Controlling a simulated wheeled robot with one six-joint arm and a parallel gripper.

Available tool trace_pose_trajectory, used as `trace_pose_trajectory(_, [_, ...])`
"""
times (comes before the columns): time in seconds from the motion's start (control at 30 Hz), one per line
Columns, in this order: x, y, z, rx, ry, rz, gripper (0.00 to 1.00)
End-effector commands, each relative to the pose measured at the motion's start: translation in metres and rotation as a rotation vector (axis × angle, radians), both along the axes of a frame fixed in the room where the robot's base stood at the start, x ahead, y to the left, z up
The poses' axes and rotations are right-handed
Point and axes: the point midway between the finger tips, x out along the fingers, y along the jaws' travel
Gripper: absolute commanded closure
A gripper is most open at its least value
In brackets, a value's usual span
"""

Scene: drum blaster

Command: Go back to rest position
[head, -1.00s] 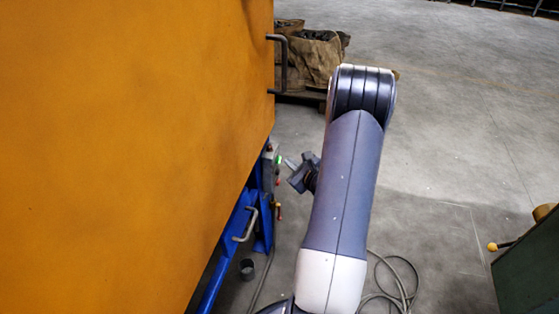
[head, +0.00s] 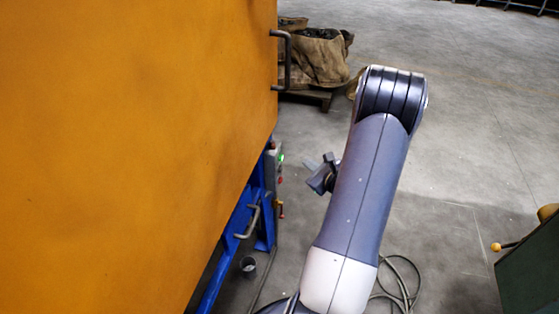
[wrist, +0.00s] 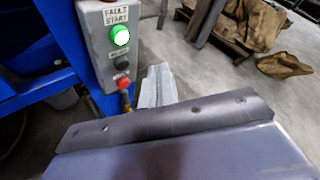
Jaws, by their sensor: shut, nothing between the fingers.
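My gripper (head: 320,173) is shut and empty, in free air to the right of the blue machine frame and partly hidden behind my own arm link in the head view. In the wrist view its fingers (wrist: 156,88) show in front of the control box (wrist: 103,45). The box carries a lit green button (wrist: 120,36), a black button (wrist: 122,64) and a red button (wrist: 124,83). A label above the green button reads "FAULT START". My gripper appears apart from the box.
The large orange door (head: 130,130) with a metal handle (head: 287,60) fills the left. Blue frame legs (head: 235,220) stand below. Filled sacks (head: 318,58) sit on a pallet behind. A green cabinet (head: 530,270) stands at lower right. Open floor (head: 460,130) lies right of my arm.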

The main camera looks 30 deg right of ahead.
Motion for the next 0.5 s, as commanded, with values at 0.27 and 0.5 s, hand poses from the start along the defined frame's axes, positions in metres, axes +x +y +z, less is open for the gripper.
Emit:
trace_pose_trajectory(0.27, [0.0,0.0,0.0,0.0,0.0,0.0,1.0])
trace_pose_trajectory(0.5, [0.012,0.011,0.0,0.001,0.001,0.004,1.0])
